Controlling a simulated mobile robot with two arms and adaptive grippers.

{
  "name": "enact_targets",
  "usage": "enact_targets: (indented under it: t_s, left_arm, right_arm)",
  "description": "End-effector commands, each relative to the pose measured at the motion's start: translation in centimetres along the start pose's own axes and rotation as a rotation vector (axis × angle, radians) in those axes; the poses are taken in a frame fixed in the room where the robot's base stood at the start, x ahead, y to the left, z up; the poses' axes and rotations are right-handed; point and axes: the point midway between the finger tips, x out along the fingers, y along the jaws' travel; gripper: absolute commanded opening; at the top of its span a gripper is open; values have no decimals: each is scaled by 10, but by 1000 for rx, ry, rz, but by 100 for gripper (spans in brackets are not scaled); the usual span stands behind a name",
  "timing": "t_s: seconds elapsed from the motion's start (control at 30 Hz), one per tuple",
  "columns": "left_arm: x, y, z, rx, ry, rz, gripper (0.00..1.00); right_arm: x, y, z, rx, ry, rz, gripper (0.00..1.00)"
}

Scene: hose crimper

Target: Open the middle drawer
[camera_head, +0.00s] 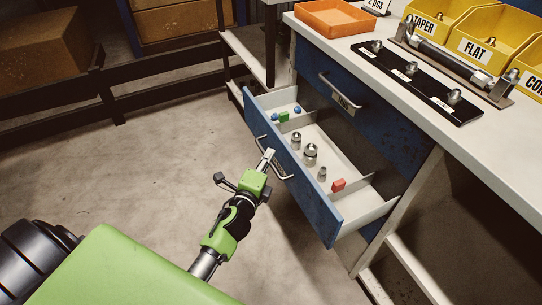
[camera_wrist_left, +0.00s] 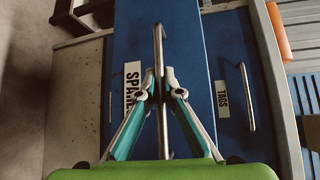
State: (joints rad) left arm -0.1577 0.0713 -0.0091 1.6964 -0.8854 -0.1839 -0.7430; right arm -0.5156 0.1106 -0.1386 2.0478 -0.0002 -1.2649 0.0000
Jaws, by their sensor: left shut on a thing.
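The drawer below the top one (camera_head: 312,190) is pulled out from the blue-fronted bench and its inside shows. Its bar handle (camera_head: 284,173) is on the blue front. My left gripper (camera_head: 266,160) reaches it from the left and is shut on the bar. In the left wrist view the fingers (camera_wrist_left: 160,92) close around the handle (camera_wrist_left: 158,45), beside a partly covered label starting "SPA" (camera_wrist_left: 132,85). The closed top drawer (camera_head: 365,110) has its own handle and a "TAGS" label (camera_wrist_left: 222,98). My right gripper is not in view.
The open drawer holds metal fittings (camera_head: 310,152), a red block (camera_head: 338,185) and small blue and green pieces (camera_head: 284,116). On the worktop (camera_head: 440,95) are an orange tray (camera_head: 335,17), yellow bins (camera_head: 480,45) and a black fitting strip (camera_head: 415,78). The floor before the drawer is clear.

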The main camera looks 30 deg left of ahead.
Motion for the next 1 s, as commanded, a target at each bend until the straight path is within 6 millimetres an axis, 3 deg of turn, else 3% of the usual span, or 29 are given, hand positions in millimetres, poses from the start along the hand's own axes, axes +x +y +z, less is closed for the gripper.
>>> enact_targets:
  t_s: [0.23,0.3,0.33,0.73,0.87,1.0]
  left_arm:
    - [0,1,-1,0,2,1,0]
    - [0,1,-1,0,2,1,20]
    - [0,1,-1,0,2,1,25]
    - [-4,1,-1,0,1,1,25]
    - [-20,2,-1,-1,1,2,25]
    - [-50,2,-1,-1,1,4,25]
  right_arm:
    - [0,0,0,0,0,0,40]
    - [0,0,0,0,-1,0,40]
    - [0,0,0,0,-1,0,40]
    - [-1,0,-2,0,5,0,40]
    - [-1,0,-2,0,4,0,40]
    - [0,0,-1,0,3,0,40]
